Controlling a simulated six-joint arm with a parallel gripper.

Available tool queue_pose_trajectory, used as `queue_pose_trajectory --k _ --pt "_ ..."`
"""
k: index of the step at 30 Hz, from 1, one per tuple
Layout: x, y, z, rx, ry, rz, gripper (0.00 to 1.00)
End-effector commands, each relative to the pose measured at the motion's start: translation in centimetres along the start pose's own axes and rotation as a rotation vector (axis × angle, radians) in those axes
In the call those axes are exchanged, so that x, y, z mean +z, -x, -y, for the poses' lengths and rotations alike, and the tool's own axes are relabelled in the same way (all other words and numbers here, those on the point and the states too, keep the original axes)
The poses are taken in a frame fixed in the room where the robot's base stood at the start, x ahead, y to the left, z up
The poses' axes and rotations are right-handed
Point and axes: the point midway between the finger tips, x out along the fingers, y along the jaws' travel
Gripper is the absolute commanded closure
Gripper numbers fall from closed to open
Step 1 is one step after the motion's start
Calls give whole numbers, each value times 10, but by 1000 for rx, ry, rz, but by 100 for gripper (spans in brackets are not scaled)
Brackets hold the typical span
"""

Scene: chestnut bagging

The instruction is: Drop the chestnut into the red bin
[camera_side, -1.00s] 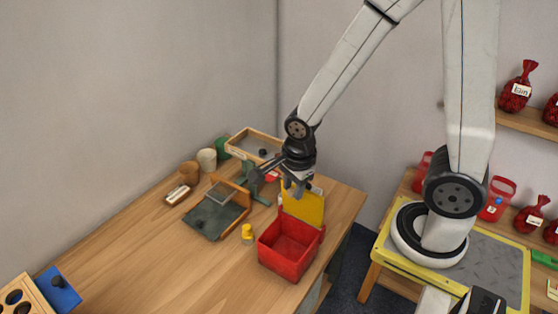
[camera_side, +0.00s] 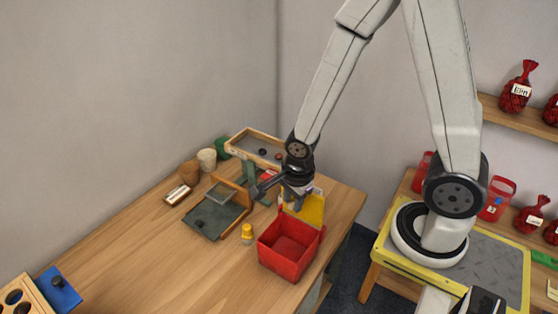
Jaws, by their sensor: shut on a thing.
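The red bin (camera_side: 287,258) stands open on the wooden table, near its right edge, with a yellow panel (camera_side: 313,212) upright behind it. My gripper (camera_side: 298,203) is above the back of the bin, in front of the yellow panel, fingers pointing down. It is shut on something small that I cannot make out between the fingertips. I cannot see a chestnut clearly anywhere; the bin floor that shows looks empty.
A yellow-topped weight (camera_side: 247,233) stands just left of the bin. A dark green tray with a wooden frame (camera_side: 216,218) lies further left. A wooden tray (camera_side: 256,143) and several cups (camera_side: 207,158) are at the back.

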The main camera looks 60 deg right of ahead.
Motion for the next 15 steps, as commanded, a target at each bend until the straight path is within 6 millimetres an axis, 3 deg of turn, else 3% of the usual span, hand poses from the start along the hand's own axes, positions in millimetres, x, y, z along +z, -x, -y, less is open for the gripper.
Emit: queue_pose_trajectory --k 15 --pt "0 -31 -4 2 0 0 100"
